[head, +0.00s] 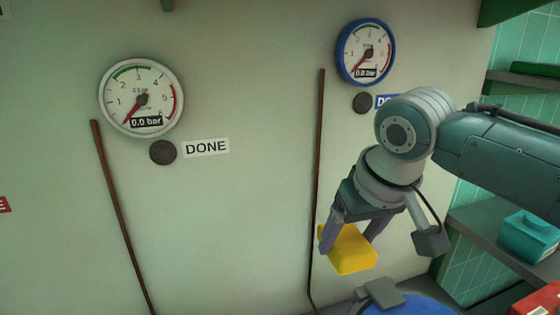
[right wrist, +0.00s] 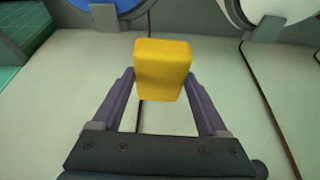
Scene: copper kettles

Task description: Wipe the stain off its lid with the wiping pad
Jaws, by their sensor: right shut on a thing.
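The yellow wiping pad (head: 347,250) is held between the fingers of my right gripper (head: 349,240), which is shut on it. The pad also shows between the fingertips in the right wrist view (right wrist: 162,68). A blue round lid (head: 415,306) is partly in view at the bottom right of the head view, below the pad and apart from it. A blue surface also shows at the top left of the right wrist view (right wrist: 85,4). I see no stain on the parts in view. My left gripper is not in view.
Two gauges hang on the pale wall, a white-rimmed one (head: 141,97) and a blue-rimmed one (head: 365,52), both reading 0.0 bar. Each has a dark round button (head: 163,152) and a DONE label (head: 206,147). Thin brown pipes run down the wall. A teal box (head: 530,237) stands at right.

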